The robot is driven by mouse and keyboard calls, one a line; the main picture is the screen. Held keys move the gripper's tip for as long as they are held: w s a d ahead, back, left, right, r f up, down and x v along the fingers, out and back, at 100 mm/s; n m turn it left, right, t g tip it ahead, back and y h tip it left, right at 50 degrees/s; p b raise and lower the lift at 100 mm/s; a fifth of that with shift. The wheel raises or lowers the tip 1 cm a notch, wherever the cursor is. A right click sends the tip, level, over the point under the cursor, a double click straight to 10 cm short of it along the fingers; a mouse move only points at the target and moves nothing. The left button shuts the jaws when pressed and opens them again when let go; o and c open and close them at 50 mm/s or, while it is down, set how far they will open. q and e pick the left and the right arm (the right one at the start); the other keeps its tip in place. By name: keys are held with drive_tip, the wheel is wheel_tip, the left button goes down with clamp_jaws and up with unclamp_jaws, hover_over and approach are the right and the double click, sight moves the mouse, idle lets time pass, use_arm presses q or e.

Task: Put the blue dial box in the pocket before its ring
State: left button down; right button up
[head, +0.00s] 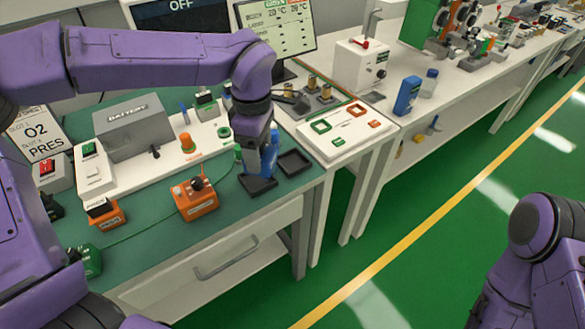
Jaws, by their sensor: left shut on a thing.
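My left gripper (260,163) reaches down over the right end of the green-topped bench and is shut on the blue dial box (269,156). My gripper and wrist hide most of the box, and its dial cannot be made out. Two dark square pockets lie here: the near pocket (258,186) is just below the box, and the other pocket (294,163) is to its right. I cannot tell whether the box touches the near pocket. A green ring (224,132) is on the white panel, left of my wrist. I cannot make out a blue ring clearly. My right gripper is out of view.
An orange dial box (196,200) stands left of the near pocket, with a green cable behind it. A grey battery box (133,127) and white panel (165,160) fill the back. A white board (345,133) is on the right bench. Green floor is clear beyond.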

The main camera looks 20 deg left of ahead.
use_arm(q)
drive_tip(key=r+n, duration=0.1)
drive_tip(key=n, duration=0.1)
drive_tip(key=s+n+b, duration=0.1)
drive_tip(key=n, duration=0.2)
drive_tip(key=r+n, duration=0.1)
drive_tip(key=n, duration=0.2)
drive_tip(key=shift+s+r, duration=0.2)
drive_tip(key=shift+r, duration=0.1)
drive_tip(key=shift+s+r+n, duration=0.15)
drive_tip(key=shift+r+n, duration=0.05)
drive_tip(key=shift+n, duration=0.4)
drive_tip(key=shift+w+d, duration=0.1)
drive_tip(key=shift+w, duration=0.2)
drive_tip(key=w+d+f+p, duration=0.2)
drive_tip(key=w+f+p, duration=0.15)
drive_tip(key=w, duration=0.55)
hover_over(292, 164)
wheel_tip(292, 164, down, 6)
drive_tip(key=shift+a+r, duration=0.1)
wheel_tip(292, 164, down, 3)
drive_tip(key=shift+w+r+p, duration=0.1)
drive_tip(key=shift+p, duration=0.2)
drive_tip(key=shift+f, duration=0.4)
